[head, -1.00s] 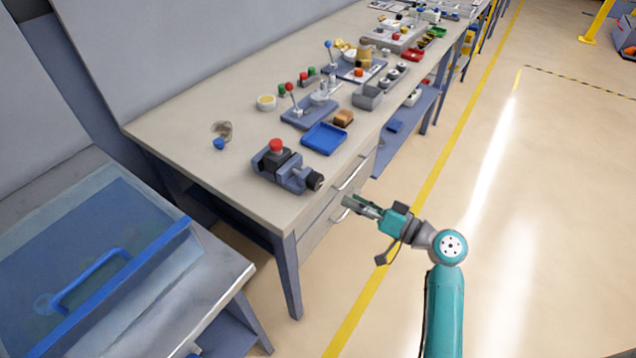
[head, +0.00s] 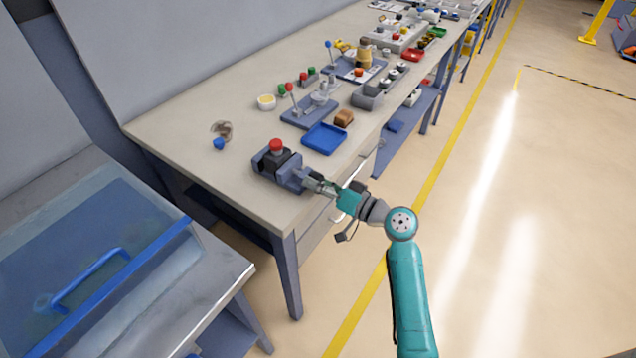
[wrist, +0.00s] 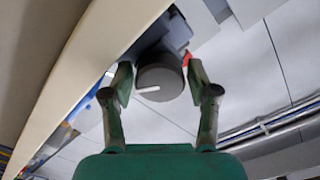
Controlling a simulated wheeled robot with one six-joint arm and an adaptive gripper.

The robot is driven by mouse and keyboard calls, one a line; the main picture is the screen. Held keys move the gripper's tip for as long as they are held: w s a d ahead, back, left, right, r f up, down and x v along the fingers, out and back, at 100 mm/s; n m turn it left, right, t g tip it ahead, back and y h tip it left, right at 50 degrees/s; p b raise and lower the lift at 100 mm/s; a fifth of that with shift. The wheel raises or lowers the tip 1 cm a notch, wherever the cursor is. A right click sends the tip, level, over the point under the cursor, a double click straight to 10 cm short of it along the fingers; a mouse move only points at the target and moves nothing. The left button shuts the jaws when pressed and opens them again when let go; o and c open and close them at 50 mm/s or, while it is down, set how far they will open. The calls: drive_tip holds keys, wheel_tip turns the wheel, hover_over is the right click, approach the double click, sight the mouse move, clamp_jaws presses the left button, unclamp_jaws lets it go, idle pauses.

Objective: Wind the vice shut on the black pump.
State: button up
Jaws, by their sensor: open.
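The blue-grey vice (head: 283,172) stands at the near end of the bench, by its front edge. The black pump (head: 277,158), with a red cap (head: 276,145) on top, sits in the vice. My gripper (head: 318,187) is at the vice's front end, where it hides the dark handwheel in the head view. In the wrist view the round dark handwheel (wrist: 160,78), with a white mark on its face, lies between the fingertips of my open gripper (wrist: 159,82). A gap shows at each side of it there. Whether the pump is gripped by the jaws cannot be told.
A blue tray (head: 325,138) and a brown block (head: 344,118) are beside the vice on the bench (head: 180,125). A lever fixture (head: 308,112) stands behind the tray. The floor (head: 480,230) at the right is clear.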

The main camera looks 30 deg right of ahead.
drive_tip(key=c, duration=0.9)
drive_tip(key=shift+m, duration=1.4)
drive_tip(key=o, duration=0.9)
drive_tip(key=v, duration=1.2)
